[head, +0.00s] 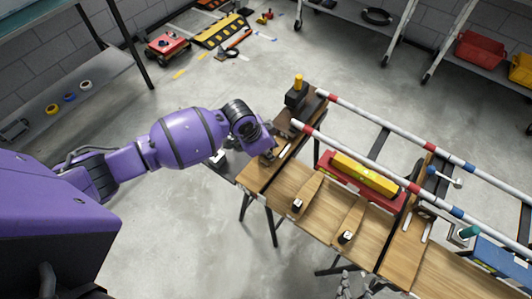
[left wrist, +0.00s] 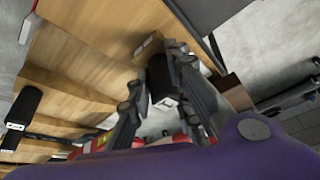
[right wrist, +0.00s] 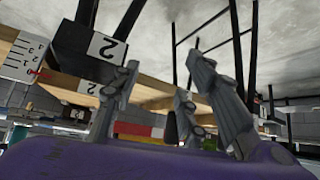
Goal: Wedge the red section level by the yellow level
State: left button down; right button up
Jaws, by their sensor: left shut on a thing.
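A long yellow level (head: 365,174) lies on the red section (head: 333,171) of the bench in the head view. Two wooden wedges, a left one (head: 312,188) and a right one (head: 352,219), point toward the red section, each with a black block at its near end. My left gripper (left wrist: 163,95) is at the left end of the bench. It is shut on a black block (left wrist: 158,78) with a pale label; the rest of that piece is unclear. My right gripper (head: 347,287) is below the bench's near edge, fingers apart and empty; a black block marked 2 (right wrist: 88,50) is close by.
Two striped red-white-blue rails (head: 385,125) run along the bench. A black post with a yellow top (head: 297,90) stands at the left end. A blue box (head: 500,256) is at the right.

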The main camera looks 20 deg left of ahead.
aim_at(284, 141)
pick_arm(q)
jog(key=shift+w+d+r+b, duration=0.1)
jog(key=shift+w+d+b, duration=0.2)
jog(key=shift+w, duration=0.55)
jog(key=shift+w+d+f+b, duration=0.1)
jog(key=shift+w+d+b, duration=0.2)
jog(key=shift+w, duration=0.6)
jog(key=shift+w+d+r+b, duration=0.15)
jog(key=shift+w+d, duration=0.2)
jog(key=shift+w, duration=0.5)
jog(key=shift+w+d+r, duration=0.2)
jog(key=shift+w+d, duration=0.05)
jog(key=shift+w, duration=0.25)
jog(key=shift+w+d, duration=0.1)
jog(key=shift+w, duration=0.15)
jog(key=c, duration=1.5)
grip_release()
jog(key=shift+w+d+f, duration=0.1)
jog(key=shift+o, duration=0.3)
jog(key=shift+f, duration=0.15)
